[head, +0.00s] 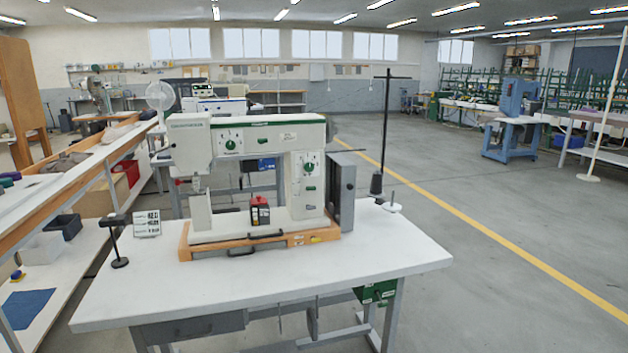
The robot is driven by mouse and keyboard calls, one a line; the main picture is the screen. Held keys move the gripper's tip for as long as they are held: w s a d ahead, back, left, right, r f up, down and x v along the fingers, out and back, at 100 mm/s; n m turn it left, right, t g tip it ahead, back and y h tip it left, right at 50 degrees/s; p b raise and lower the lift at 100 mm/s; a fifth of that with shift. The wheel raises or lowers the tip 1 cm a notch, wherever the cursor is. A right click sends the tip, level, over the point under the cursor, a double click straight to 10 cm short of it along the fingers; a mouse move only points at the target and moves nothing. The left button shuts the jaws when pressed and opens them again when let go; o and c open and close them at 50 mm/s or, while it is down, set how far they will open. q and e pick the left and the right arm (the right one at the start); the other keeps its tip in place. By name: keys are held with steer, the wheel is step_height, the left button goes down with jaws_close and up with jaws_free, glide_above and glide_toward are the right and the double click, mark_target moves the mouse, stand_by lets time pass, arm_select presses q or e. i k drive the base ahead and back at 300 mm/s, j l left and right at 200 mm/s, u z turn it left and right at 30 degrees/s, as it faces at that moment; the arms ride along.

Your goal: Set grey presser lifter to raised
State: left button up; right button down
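A white and green sewing machine (262,136) stands in its orange-brown wooden base (290,240) on a white table (370,258). Its head (188,143) is at the left end, with the needle and presser area (197,184) below it. The grey presser lifter is too small to make out there, so I cannot tell whether it is raised or lowered. Green-marked dials (231,144) are on the machine's front. Neither of my grippers is in view.
A small black and red bottle (260,211) stands in front of the machine's arm opening. A black stand (118,240) and a small printed card (147,224) are at the left. A tall black thread stand (382,140) rises at the right. The table's front is clear.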

mark_target(152, 153)
steer(key=j, duration=0.85)
steer(key=j+u, duration=0.1)
steer(key=j, duration=0.75)
steer(key=i+j+u, duration=0.1)
steer(key=j, duration=0.75)
